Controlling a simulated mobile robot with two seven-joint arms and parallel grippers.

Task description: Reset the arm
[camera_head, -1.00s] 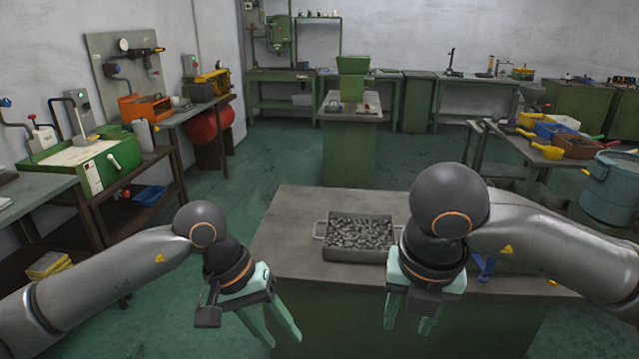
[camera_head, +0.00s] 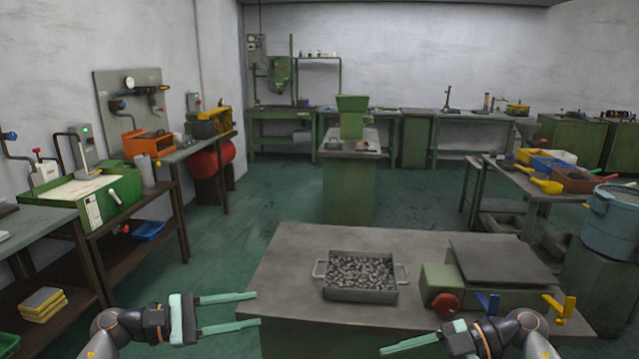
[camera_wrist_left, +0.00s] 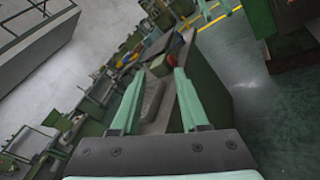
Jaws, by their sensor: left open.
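My left gripper (camera_head: 258,309) is at the lower left of the head view, its two pale green fingers apart and pointing right. It is open and empty, left of the grey-topped bench. In the left wrist view its fingers (camera_wrist_left: 155,68) frame a tilted view of the bench and floor, with nothing between them. My right gripper (camera_head: 385,350) is at the bottom right of the head view, by the front edge of the bench, pointing left. Only one finger shows clearly, so its opening is unclear.
The bench (camera_head: 285,262) carries a grey tray of small metal parts (camera_head: 360,291) and a green device with a flat plate (camera_head: 500,262). A green machine (camera_head: 105,197) stands on the left table. Open green floor lies between the benches.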

